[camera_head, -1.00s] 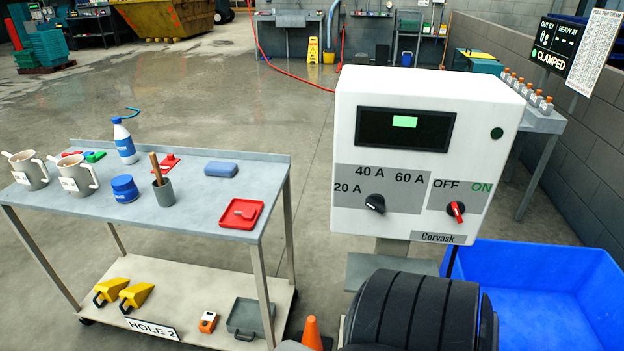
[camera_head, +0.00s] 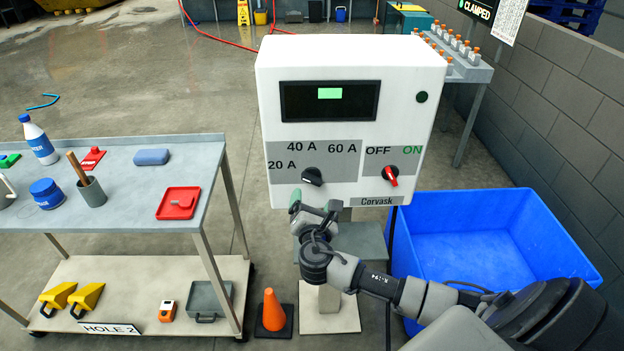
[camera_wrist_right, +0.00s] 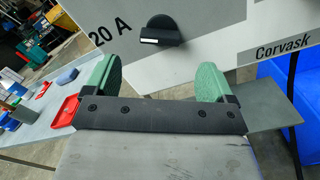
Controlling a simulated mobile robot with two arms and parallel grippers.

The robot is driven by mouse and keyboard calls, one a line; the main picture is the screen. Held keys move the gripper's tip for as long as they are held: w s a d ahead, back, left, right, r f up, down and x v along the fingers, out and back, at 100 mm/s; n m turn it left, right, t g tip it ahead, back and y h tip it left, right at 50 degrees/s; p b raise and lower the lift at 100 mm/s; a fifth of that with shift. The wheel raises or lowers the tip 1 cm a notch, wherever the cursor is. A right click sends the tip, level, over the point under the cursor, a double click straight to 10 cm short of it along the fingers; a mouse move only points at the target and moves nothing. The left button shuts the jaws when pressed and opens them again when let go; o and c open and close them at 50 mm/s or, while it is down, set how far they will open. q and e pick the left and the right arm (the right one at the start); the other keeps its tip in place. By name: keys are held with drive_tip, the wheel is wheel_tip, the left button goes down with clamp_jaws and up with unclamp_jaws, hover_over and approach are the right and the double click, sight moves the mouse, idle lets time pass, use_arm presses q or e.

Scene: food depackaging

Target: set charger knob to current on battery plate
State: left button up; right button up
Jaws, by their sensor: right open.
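The white Corvask charger (camera_head: 405,90) stands at the centre of the head view. A red switch (camera_head: 390,175) sits below OFF and ON. My right gripper (camera_head: 314,206) is open and empty, just below the knob and apart from it; its green fingers are spread in the wrist view (camera_wrist_right: 162,80). My left gripper is out of view. I cannot make out a battery plate.
A cart (camera_head: 120,208) at left holds a bottle, a red tray and cups. An orange cone (camera_head: 273,310) stands below the charger. A blue bin (camera_head: 455,205) is at right, behind my right arm. A bench with several orange-topped bottles (camera_head: 470,66) stands behind.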

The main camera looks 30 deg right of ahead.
sight(311, 183)
drive_tip(key=p+x, duration=0.1)
drive_tip(key=x, duration=0.7)
drive_tip(key=shift+w, duration=0.2)
drive_tip(key=shift+f, duration=0.1)
drive_tip(key=c, duration=0.9)
